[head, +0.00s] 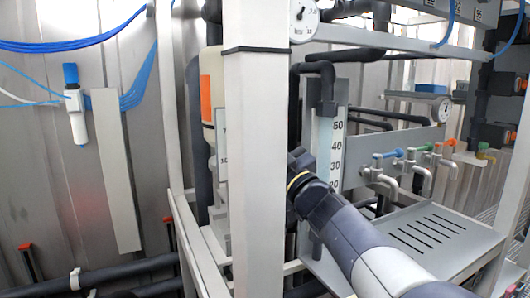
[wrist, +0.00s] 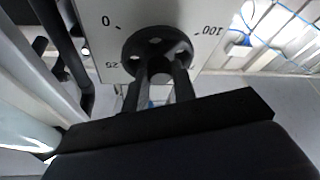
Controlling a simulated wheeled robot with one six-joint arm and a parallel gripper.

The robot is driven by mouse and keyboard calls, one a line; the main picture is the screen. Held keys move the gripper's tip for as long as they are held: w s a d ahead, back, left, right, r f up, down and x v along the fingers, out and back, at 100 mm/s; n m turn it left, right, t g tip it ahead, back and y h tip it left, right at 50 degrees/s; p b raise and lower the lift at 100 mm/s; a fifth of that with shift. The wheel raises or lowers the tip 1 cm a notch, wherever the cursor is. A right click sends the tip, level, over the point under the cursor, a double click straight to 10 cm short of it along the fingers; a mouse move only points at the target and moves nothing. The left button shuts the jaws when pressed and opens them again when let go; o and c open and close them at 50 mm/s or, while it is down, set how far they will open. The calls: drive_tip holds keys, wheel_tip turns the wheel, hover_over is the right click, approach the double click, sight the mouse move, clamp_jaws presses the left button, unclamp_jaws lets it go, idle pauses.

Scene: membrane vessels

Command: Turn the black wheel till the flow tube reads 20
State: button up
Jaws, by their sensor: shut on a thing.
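The black wheel (wrist: 150,45) is in the upper middle of the wrist view, in front of a pale plate marked 0, 25 and 100. The two dark fingers of my gripper (wrist: 158,88) reach up to it and are shut on it. In the head view my arm reaches toward the white post, and the wheel and fingertips are hidden there. The flow tube (head: 325,135) stands right of the post, with a scale (head: 337,150) marked 50, 40, 30 and 20. My arm covers its lower part. I cannot make out a float or its reading.
A broad white post (head: 252,170) stands left of my arm. Small taps (head: 388,165) with coloured handles and a slotted grey tray (head: 425,232) are to the right. A round gauge (head: 303,18) is above. Dark pipes run behind the tube.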

drive_tip(key=o, duration=1)
drive_tip(key=b+v, duration=0.3)
drive_tip(key=v, duration=0.8)
drive_tip(key=shift+w+a, duration=0.1)
drive_tip(key=shift+a, duration=0.05)
drive_tip(key=w+a+r+m+t+h+p, duration=0.1)
drive_tip(key=w+a+r+m+p, duration=0.1)
drive_tip(key=w+a, duration=0.3)
drive_tip(key=shift+w+a+r+m+p, duration=0.3)
drive_tip(key=shift+w+r+m, duration=0.5)
drive_tip(key=shift+w, duration=0.9)
